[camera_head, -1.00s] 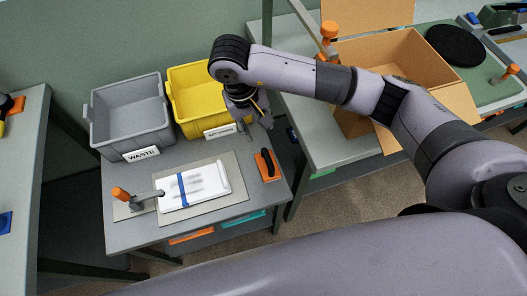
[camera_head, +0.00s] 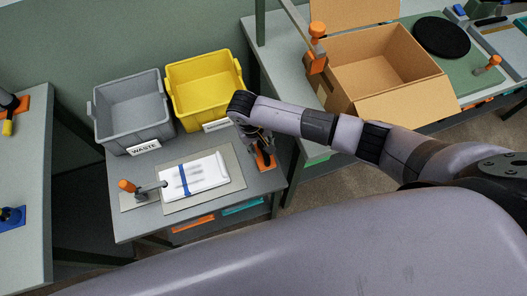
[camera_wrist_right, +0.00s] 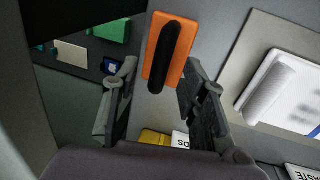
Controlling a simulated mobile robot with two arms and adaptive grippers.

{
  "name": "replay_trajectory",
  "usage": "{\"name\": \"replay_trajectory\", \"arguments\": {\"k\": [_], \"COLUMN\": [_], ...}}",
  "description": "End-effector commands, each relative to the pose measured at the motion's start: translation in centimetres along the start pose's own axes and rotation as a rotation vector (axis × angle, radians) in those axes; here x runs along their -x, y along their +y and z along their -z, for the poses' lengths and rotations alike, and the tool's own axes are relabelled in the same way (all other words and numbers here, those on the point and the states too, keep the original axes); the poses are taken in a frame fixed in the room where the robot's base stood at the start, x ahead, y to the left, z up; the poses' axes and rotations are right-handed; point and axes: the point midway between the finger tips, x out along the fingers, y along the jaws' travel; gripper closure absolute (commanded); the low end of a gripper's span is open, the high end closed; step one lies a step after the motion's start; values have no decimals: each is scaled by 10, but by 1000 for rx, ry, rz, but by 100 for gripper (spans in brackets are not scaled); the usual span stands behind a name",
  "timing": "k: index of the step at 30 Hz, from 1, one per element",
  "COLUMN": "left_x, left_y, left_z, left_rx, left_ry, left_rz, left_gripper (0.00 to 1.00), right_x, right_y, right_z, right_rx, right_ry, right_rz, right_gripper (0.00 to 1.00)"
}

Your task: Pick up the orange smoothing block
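The orange smoothing block (camera_head: 272,164) with its black handle lies at the right end of the small grey table, partly hidden by my right gripper (camera_head: 262,150). In the right wrist view the orange smoothing block (camera_wrist_right: 158,74) and its dark handle lie between and beyond the fingertips of my right gripper (camera_wrist_right: 162,72). The fingers are spread apart and empty. The right finger looks close to the block's edge; I cannot tell whether they touch. My left gripper is not in view.
A grey waste bin (camera_head: 133,118) and a yellow bin (camera_head: 206,88) stand behind the block on the same table. A white stack with a blue band (camera_head: 195,177) lies left of it on a grey mat (camera_head: 236,172). A cardboard box (camera_head: 385,66) is on the right table.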

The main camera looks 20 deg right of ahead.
Motion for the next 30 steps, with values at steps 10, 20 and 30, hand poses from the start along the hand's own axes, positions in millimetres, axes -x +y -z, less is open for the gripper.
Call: {"name": "replay_trajectory", "arguments": {"k": [10,20,30], "left_x": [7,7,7], "left_y": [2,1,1], "left_z": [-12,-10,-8], "left_rx": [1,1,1], "left_ry": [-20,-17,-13], "left_rz": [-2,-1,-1], "left_gripper": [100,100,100], "right_x": [-23,-23,-22], "right_y": [-1,0,0], "right_z": [0,0,0], "right_rx": [0,0,-1], "right_ry": [0,0,1], "right_rz": [1,0,0], "right_gripper": [60,74,97]}}
